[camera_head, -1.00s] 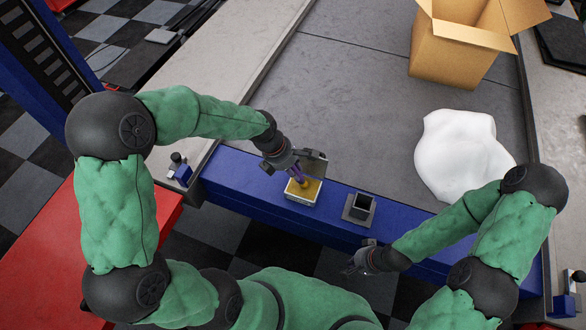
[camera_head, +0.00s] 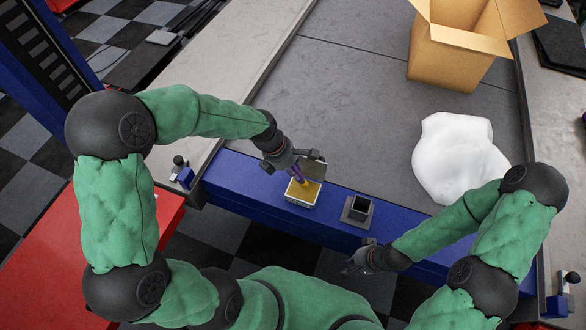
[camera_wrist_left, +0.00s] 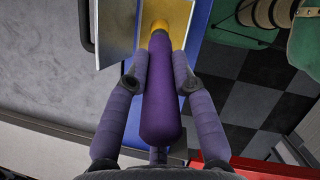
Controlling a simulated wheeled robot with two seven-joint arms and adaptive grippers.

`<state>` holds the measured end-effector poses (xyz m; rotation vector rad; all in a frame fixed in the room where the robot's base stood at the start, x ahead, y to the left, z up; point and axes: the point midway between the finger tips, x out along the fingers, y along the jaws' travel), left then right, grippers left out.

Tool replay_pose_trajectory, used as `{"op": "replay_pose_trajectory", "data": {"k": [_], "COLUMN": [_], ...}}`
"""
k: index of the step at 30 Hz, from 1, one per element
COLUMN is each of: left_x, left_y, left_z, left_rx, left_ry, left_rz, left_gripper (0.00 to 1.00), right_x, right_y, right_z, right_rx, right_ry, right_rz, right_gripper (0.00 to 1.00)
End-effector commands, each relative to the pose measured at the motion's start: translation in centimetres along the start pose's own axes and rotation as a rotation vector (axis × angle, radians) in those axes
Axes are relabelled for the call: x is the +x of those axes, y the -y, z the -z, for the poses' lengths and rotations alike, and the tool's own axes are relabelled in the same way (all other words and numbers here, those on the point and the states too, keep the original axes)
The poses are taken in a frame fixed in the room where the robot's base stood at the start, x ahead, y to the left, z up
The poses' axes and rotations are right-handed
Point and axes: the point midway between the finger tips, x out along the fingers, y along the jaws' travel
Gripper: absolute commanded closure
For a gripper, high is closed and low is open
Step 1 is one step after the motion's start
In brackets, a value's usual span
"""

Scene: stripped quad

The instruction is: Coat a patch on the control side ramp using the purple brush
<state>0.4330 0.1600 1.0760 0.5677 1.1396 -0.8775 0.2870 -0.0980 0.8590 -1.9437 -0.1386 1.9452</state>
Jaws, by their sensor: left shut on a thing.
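My left gripper (camera_head: 297,167) is shut on the purple brush (camera_head: 300,175). The brush handle fills the middle of the left wrist view (camera_wrist_left: 162,90), between the two fingers. Its yellow lower end points down into an open, pale-sided container (camera_head: 302,198) with yellow inside, on the blue front beam. The container's yellow inside also shows in the left wrist view (camera_wrist_left: 178,14). The brush tip is hard to make out. My right gripper (camera_head: 358,262) hangs empty in front of the beam; its finger opening is too small to judge. I cannot tell which surface is the control side ramp.
A dark square holder (camera_head: 359,209) stands on the blue beam (camera_head: 250,185), right of the container. A white lumpy mass (camera_head: 458,160) lies on the grey bed (camera_head: 370,110), with an open cardboard box (camera_head: 455,55) behind it. The bed's middle and left are clear.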

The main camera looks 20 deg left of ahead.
Motion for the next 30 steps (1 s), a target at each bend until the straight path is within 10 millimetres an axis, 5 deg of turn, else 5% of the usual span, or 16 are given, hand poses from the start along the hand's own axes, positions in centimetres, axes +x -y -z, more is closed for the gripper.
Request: {"op": "replay_pose_trajectory", "data": {"k": [18, 30], "left_x": [-4.1, -4.1], "left_y": [0.2, 0.2], "left_z": [-1.5, -1.5], "left_rx": [0.000, 0.000], "left_ry": [0.001, 0.001], "left_rz": [-0.001, -0.001], "left_gripper": [1.00, 1.00], "right_x": [-3.9, -3.8], "right_y": [1.4, 1.4], "right_z": [-0.1, -0.1], "right_rx": [0.000, 0.000], "right_ry": [0.000, 0.000], "right_rz": [0.000, 0.000], "right_gripper": [1.00, 1.00]}}
